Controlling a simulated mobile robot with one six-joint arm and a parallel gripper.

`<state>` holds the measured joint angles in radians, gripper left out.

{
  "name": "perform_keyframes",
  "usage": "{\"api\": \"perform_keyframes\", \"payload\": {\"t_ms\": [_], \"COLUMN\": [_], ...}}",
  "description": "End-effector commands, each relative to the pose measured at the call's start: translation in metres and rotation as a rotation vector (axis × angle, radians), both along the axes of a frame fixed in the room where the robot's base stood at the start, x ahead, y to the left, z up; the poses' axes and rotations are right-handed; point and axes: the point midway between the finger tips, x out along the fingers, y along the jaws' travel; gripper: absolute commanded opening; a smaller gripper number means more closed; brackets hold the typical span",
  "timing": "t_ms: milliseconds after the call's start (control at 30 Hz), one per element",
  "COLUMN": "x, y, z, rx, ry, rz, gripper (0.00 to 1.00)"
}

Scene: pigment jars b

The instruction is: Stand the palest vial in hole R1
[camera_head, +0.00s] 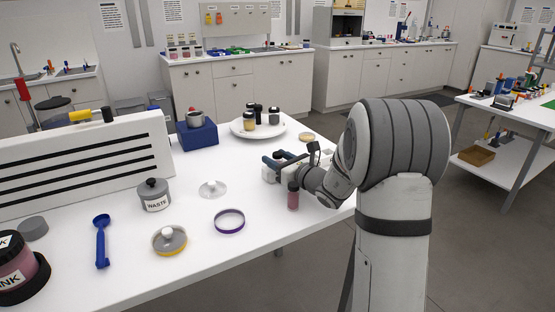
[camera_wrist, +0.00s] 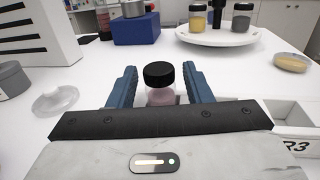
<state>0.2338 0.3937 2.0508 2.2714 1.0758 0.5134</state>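A small vial with a black cap and pale pink contents (camera_wrist: 160,95) stands between the two blue fingers of my gripper (camera_wrist: 160,88) in the wrist view. Gaps show on both sides of it, so my gripper is open around it. In the head view my gripper (camera_head: 278,160) is low over the table's right part. A white rack part labelled R3 (camera_wrist: 294,143) shows at the right of the wrist view. Hole R1 cannot be made out.
A white plate (camera_head: 240,133) with several jars and a blue block (camera_head: 197,136) stand beyond my gripper. A waste jar (camera_head: 154,195), a clear lid (camera_head: 212,189), a purple ring (camera_head: 229,220) and a blue scoop (camera_head: 102,242) lie to the left.

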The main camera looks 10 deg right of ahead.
Motion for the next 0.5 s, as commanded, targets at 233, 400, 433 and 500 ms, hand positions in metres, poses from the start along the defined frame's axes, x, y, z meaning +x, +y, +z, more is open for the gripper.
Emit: {"api": "perform_keyframes", "payload": {"t_ms": [233,400,433,500], "x": [0.000,0.000,0.000,0.000], "y": [0.000,0.000,0.000,0.000], "z": [0.000,0.009,0.012,0.025], "rx": [0.000,-0.002,-0.002,-0.001], "ry": [0.000,-0.002,-0.002,-0.004], "rz": [0.000,0.000,0.000,0.000], "gripper": [0.52,0.52,0.52,0.52]}}
